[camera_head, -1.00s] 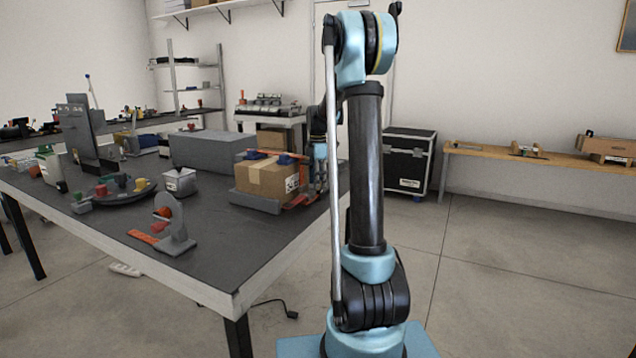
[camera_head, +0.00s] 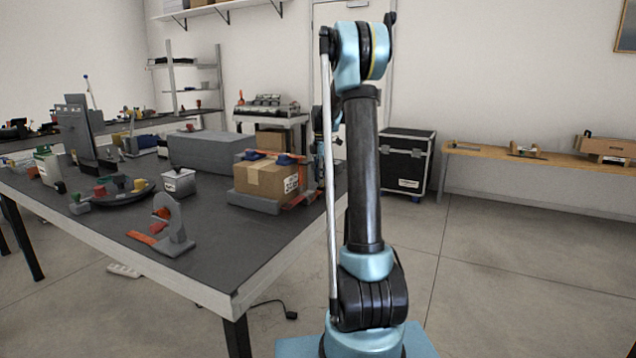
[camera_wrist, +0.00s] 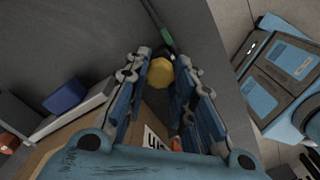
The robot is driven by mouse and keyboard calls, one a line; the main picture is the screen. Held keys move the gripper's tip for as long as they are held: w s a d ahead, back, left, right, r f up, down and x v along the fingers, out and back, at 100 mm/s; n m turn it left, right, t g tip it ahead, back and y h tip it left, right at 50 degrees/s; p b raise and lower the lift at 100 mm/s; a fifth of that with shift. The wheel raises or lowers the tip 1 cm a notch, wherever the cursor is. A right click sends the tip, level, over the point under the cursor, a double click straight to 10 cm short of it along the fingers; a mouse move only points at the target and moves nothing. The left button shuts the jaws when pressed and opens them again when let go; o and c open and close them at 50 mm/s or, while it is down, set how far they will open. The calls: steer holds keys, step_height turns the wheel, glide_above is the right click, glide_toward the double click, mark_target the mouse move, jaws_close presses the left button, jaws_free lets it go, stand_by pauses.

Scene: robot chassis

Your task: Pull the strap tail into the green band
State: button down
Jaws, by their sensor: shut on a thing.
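A yellow faceted knob (camera_wrist: 161,72) sits between my gripper's fingertips (camera_wrist: 167,64) in the wrist view, and the blue-and-grey fingers are shut on it. It appears to be the grip of the strap tail. Just beyond it, a green band (camera_wrist: 166,38) lies on a thin dark strip on the grey tabletop. The knob is close to the band's near end but not on it. A bit of orange strap (camera_wrist: 176,143) shows below the fingers. The cardboard box (camera_head: 265,180) stands on the table with orange strap (camera_head: 298,201) at its right.
The table's right edge (camera_wrist: 222,75) runs close beside my gripper, with floor beyond. A blue block (camera_wrist: 65,95) is at the left in the wrist view. A grey block (camera_head: 207,150) stands behind the box. An orange-and-grey fixture (camera_head: 172,232) stands near the front.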

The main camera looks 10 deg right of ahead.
steer(key=shift+w+d, duration=0.75)
steer(key=shift+w, duration=0.25)
steer(key=c, duration=1.3)
jaws_free()
steer(key=shift+c, duration=0.2)
steer(key=shift+r, duration=0.1)
step_height(320, 180, up, 12)
